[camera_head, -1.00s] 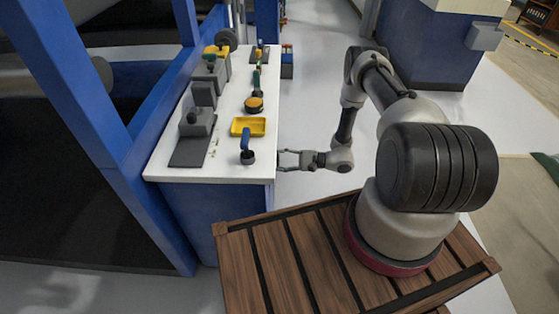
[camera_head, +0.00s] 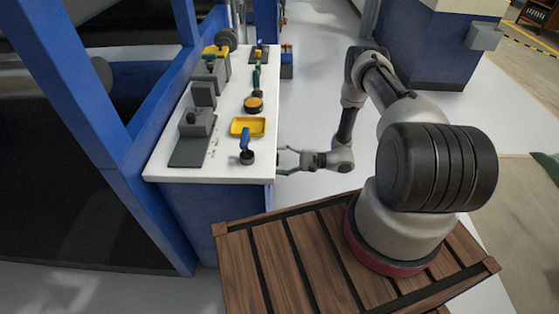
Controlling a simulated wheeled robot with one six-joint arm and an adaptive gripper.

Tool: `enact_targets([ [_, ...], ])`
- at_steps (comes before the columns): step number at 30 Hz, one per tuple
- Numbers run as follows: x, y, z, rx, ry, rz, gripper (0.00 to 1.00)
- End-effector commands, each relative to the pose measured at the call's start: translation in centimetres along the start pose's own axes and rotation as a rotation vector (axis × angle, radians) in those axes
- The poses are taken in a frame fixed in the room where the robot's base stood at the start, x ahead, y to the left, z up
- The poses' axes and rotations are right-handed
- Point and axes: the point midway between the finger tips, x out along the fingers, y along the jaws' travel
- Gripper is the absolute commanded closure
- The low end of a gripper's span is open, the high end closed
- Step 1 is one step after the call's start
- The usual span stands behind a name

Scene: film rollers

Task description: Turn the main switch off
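I cannot tell for sure which fitting is the main switch. A grey box with a dark knob (camera_head: 195,123) stands on a dark plate on the white-topped bench. A blue handle (camera_head: 245,137) stands nearly upright on a round black base near the bench's front right corner. My gripper (camera_head: 284,160) is just off the bench's right edge, pointing left towards the blue handle and apart from it. Its fingers are spread, with nothing seen between them.
A yellow tray (camera_head: 254,120) lies behind the blue handle, with a yellow-topped round black thing (camera_head: 253,104) beyond it. More grey boxes stand along the bench (camera_head: 217,174). Blue frame posts (camera_head: 75,80) rise at the left.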

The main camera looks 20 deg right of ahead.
Motion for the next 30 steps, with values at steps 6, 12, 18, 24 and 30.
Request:
enact_targets([
  [6, -3.5, -0.1, -0.1, -0.001, 0.004, -0.004, 0.33],
  [12, -8.1, 0.0, -0.1, 0.0, 0.004, -0.003, 0.33],
  [18, -11.0, 0.0, -0.1, -0.001, 0.002, -0.001, 0.33],
  [24, -11.8, 0.0, 0.0, 0.0, 0.001, -0.001, 0.33],
  [30, -11.8, 0.0, 0.0, 0.0, 0.001, 0.0, 0.33],
])
